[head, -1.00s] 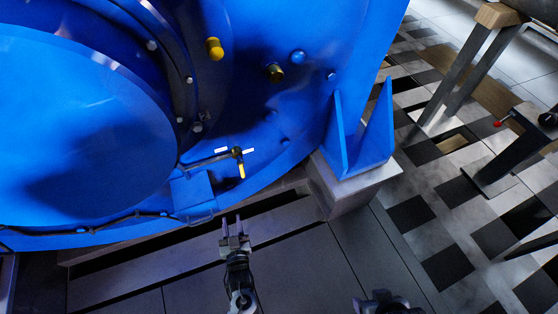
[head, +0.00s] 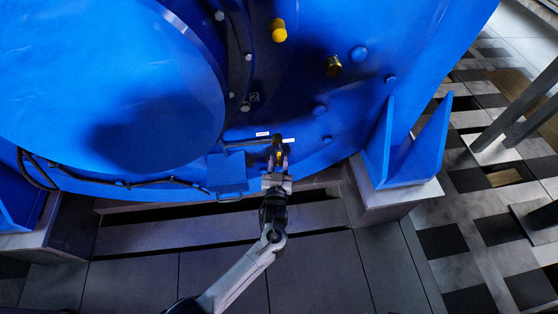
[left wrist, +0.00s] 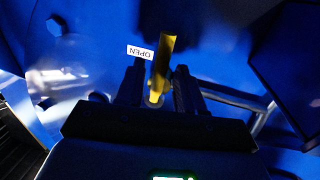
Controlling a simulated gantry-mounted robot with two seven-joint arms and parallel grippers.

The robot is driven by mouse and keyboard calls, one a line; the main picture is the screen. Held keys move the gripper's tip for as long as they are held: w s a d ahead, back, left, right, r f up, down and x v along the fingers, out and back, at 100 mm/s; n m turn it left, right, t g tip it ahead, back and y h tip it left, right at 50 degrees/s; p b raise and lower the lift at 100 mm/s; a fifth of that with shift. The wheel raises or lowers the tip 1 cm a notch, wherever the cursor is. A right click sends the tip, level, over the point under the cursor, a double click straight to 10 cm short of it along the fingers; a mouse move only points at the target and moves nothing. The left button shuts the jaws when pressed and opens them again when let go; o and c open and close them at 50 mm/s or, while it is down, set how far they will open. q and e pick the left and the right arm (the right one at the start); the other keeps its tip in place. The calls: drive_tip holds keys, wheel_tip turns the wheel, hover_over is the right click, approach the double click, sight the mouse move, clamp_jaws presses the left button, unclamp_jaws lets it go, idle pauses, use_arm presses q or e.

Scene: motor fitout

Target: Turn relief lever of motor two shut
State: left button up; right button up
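The relief lever (head: 279,154) is a small yellow handle on a dark valve, low on the blue motor housing (head: 335,110). It points down, toward my left gripper (head: 278,163). In the left wrist view the yellow lever (left wrist: 162,62) stands between the two dark fingers of my left gripper (left wrist: 159,88). The fingers are apart, one on each side of it, and I see no clear grip. A white label reading OPEN (left wrist: 140,52), upside down, is beside the lever. My right gripper is out of view.
Two small white labels flank the valve; the left one (head: 262,134) is unreadable here. A blue box (head: 227,172) and a thin pipe lie left of it. A blue bracket (head: 408,150) stands on a plinth at right.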

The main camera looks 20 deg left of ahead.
use_arm(q)
drive_tip(key=shift+b+x, duration=0.35)
drive_tip(key=shift+x, duration=0.7)
clamp_jaws()
